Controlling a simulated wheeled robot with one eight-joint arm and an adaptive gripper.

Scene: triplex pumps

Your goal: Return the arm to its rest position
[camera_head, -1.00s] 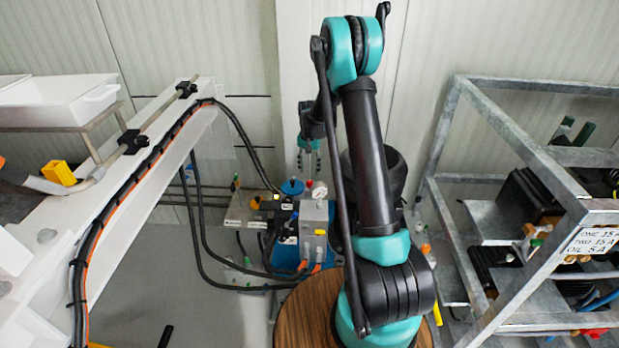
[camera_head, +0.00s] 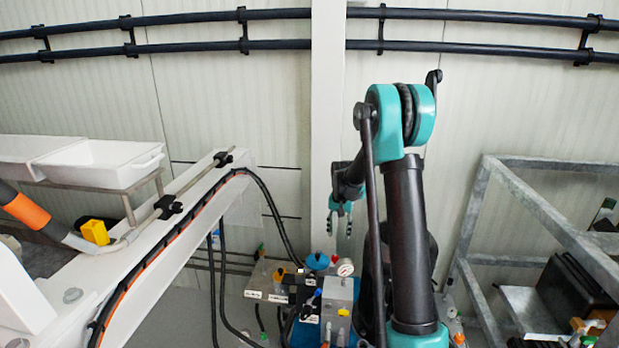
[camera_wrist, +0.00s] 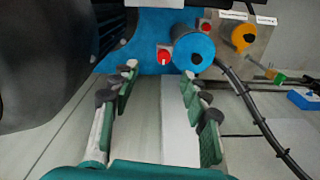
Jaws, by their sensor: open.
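My arm, teal and black, stands upright right of centre in the head view, its elbow high and its forearm reaching down and away. My gripper (camera_head: 340,214) hangs fingers down in front of the wall, above the pump equipment. In the wrist view my gripper (camera_wrist: 158,82) shows two green fingers with dark pads, spread apart with nothing between them. Beyond the fingertips are a blue round knob (camera_wrist: 194,52) and a red button (camera_wrist: 164,56), apart from the fingers. My arm hides part of the equipment behind it.
A grey pump block (camera_head: 341,300) with a gauge (camera_head: 345,267) stands below my gripper. A white beam (camera_head: 150,235) with cables runs at left, near white trays (camera_head: 100,165). A grey metal rack (camera_head: 540,205) stands at right. Black pipes (camera_head: 200,47) cross the wall.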

